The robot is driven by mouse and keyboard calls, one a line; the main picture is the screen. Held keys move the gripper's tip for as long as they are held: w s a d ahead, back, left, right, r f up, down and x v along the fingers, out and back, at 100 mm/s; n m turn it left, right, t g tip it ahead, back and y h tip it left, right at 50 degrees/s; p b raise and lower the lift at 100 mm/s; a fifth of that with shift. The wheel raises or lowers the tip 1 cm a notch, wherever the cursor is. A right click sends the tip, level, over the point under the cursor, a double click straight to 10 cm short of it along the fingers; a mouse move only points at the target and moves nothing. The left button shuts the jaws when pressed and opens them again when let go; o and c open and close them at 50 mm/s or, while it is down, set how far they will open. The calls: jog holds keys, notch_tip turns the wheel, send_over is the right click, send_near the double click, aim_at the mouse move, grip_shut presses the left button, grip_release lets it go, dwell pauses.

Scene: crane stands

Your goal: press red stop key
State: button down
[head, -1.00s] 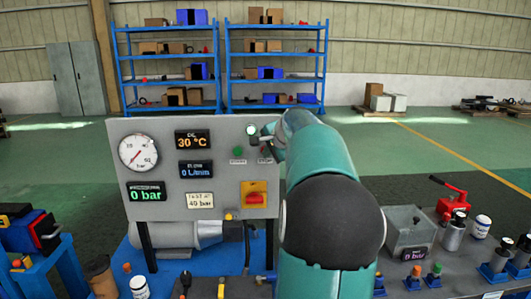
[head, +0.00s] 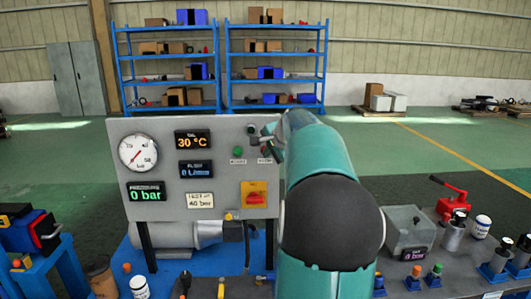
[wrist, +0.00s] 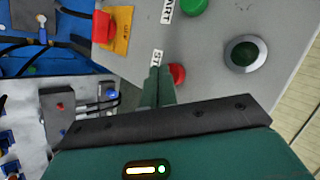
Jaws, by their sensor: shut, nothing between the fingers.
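The red stop key (wrist: 177,74) shows in the wrist view on the grey control panel (wrist: 215,85), beside the STOP label (wrist: 157,57). My gripper (wrist: 158,72) is shut and empty. Its fingertips are at the left edge of the stop key and partly cover it; I cannot tell whether they touch it. In the head view my gripper (head: 268,140) is at the panel's right side, and the stop key is hidden behind it. The green start key (head: 238,151) is to its left; it also shows in the wrist view (wrist: 193,6).
A round lamp (wrist: 245,53) on the panel is dark green. The panel also carries a gauge (head: 138,152) and displays.

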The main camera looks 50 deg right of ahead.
jog(key=shift+s+a, duration=0.35)
jog(key=shift+a, duration=0.1)
jog(key=s+a, duration=0.3)
jog(key=shift+s+a, duration=0.15)
jog(key=shift+a, duration=0.25)
dwell(0.9)
